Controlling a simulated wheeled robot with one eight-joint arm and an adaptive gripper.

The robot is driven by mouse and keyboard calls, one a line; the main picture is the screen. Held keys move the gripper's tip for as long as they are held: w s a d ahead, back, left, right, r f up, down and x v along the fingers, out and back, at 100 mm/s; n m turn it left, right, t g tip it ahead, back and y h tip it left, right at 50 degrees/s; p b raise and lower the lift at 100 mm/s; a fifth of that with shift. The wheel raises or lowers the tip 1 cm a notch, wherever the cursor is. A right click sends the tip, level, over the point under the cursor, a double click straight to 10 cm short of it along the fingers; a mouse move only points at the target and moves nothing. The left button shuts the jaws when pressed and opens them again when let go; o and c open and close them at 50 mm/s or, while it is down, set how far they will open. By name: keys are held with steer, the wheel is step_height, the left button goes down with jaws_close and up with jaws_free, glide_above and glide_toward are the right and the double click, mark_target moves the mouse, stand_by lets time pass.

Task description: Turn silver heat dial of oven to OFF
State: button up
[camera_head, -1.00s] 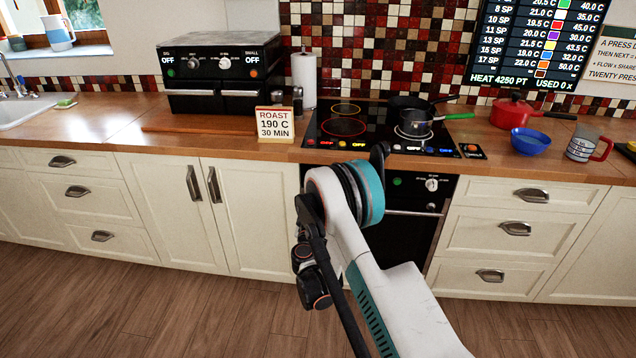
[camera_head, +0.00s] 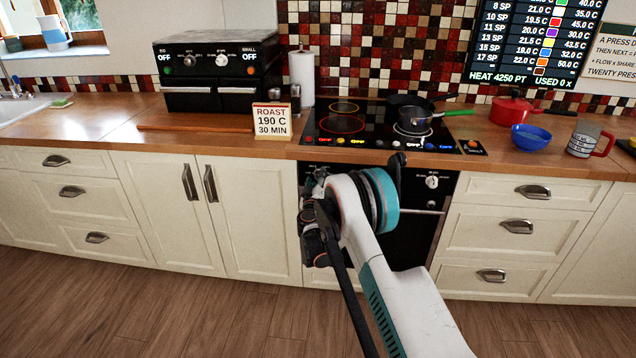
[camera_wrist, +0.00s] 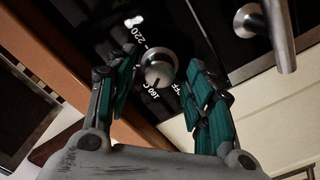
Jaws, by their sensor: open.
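A round silver dial (camera_wrist: 159,66) on a black oven panel shows in the wrist view, with white markings such as 160 and 220 around it. My gripper (camera_wrist: 163,75) is open, its teal fingers on either side of the dial; I cannot tell whether they touch it. In the head view my gripper (camera_head: 318,190) is at the left end of the black oven front (camera_head: 410,215) under the hob, and my arm hides that part of the panel. Another silver knob (camera_head: 432,182) shows at the panel's right.
A bar handle (camera_wrist: 272,30) sticks out near my right finger in the wrist view. The wooden counter edge (camera_wrist: 45,60) runs close on the left. A black countertop oven (camera_head: 220,75) and a ROAST 190 C sign (camera_head: 271,122) stand above. The floor (camera_head: 130,310) is clear.

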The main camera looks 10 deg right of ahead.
steer(key=c, duration=1.1)
steer(key=shift+n, duration=0.4)
steer(key=n, duration=1)
steer(key=shift+n, duration=0.4)
